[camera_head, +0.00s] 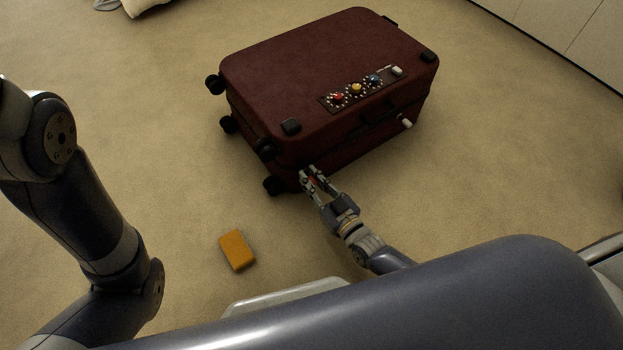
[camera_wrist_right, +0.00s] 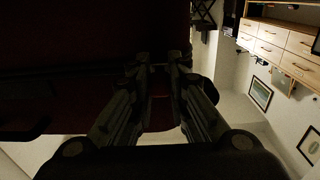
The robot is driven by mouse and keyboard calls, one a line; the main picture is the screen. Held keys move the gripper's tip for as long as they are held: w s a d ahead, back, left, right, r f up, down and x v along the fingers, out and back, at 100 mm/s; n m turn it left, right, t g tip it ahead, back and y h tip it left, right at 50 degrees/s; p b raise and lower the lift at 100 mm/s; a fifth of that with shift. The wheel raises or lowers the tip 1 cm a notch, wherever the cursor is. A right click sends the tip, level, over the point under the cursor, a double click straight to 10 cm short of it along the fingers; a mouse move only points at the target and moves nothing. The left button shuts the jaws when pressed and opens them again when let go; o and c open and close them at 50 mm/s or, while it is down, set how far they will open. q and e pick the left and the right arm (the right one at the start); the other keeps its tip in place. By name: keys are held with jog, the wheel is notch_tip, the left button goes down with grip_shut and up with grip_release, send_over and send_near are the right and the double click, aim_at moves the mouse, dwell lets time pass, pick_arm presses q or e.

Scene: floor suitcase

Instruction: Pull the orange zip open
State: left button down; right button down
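The dark red suitcase (camera_head: 290,70) lies flat on the carpet, its near side facing me. My right gripper (camera_head: 312,172) is at the suitcase's near-left corner, low on the side. A small orange-red bit (camera_head: 312,181) shows between its fingers and may be the orange zip pull. In the right wrist view the fingers (camera_wrist_right: 160,65) come close together at the tips against the dark suitcase (camera_wrist_right: 80,60). A narrow gap shows there, too dark to tell whether anything is gripped. My left arm is at the left; its gripper is out of view.
An orange-yellow block (camera_head: 237,250) lies on the carpet left of my right gripper. A panel with coloured knobs (camera_head: 356,89) is on the suitcase top. Black wheels (camera_head: 228,124) stick out at its left end. Pale cabinets (camera_head: 570,35) stand at upper right.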

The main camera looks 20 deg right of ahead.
jog(key=c, duration=1.6)
grip_release()
jog(key=shift+s+a, duration=0.15)
jog(key=shift+a, duration=0.2)
jog(key=shift+c, duration=0.2)
jog(key=shift+o, duration=0.6)
jog(key=shift+d, duration=0.1)
jog(key=v, duration=0.7)
jog(key=shift+s, duration=0.2)
